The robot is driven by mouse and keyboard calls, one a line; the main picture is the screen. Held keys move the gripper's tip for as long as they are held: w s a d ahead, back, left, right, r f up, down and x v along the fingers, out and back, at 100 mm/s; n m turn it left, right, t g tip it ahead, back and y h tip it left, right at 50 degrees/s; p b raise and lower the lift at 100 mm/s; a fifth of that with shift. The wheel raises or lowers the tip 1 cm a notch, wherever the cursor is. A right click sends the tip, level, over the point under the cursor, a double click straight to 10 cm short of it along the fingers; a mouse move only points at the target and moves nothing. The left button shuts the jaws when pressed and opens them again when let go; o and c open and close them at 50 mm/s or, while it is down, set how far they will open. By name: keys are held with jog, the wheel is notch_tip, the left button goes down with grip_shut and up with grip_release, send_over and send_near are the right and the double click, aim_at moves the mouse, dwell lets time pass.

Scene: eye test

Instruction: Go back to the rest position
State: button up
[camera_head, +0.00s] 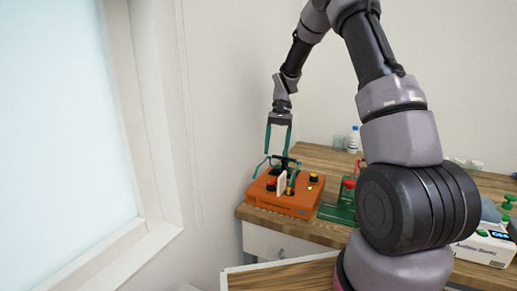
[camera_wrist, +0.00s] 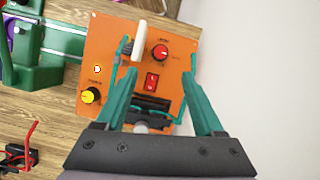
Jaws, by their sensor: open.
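My gripper (camera_head: 278,153) is open above the orange control box (camera_head: 283,206), its teal fingers pointing down. No object shows between the fingers. In the wrist view my gripper (camera_wrist: 159,78) has its fingers spread over the face of the orange box (camera_wrist: 112,50). I cannot tell whether the fingertips touch the box.
The box stands on a wooden table (camera_head: 318,160) near its left corner. A green device (camera_head: 338,213) stands to its right. A bottle (camera_head: 353,140) stands at the back, and a white box (camera_head: 487,245) at the right. A wall and window are left. My arm hides part of the table.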

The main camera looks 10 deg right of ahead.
jog(key=s+d+r+t, duration=0.1)
jog(key=s+r+t, duration=0.3)
jog(key=s+r, duration=0.6)
jog(key=s+d+r+t, duration=0.1)
jog(key=s+r+t, duration=0.45)
jog(key=r, duration=0.75)
jog(key=s+d+r+n+t, duration=0.1)
jog(key=s+r, duration=0.1)
jog(key=s, duration=0.9)
